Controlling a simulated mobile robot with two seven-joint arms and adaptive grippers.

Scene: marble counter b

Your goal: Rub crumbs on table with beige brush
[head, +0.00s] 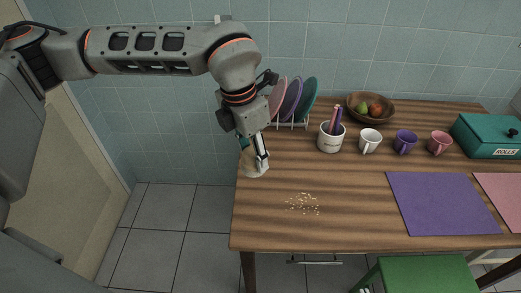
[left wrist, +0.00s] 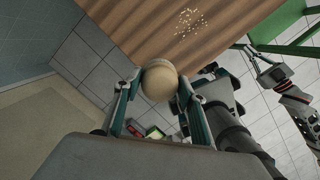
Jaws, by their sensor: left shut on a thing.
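The crumbs (head: 303,203) lie scattered in a small patch on the wooden table (head: 350,225), near its front left. They also show at the top of the left wrist view (left wrist: 188,22). My left gripper (head: 260,152) is at the table's left edge, left of and behind the crumbs. It is shut on the beige brush (head: 253,164). In the left wrist view the brush (left wrist: 160,83) is a round beige shape between the two fingers. Its underside is hidden. My right gripper (left wrist: 268,68) shows small at the right of the left wrist view, clear of the table.
A purple mat (head: 441,203) lies right of the crumbs. A green stool (head: 425,274) is in front.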

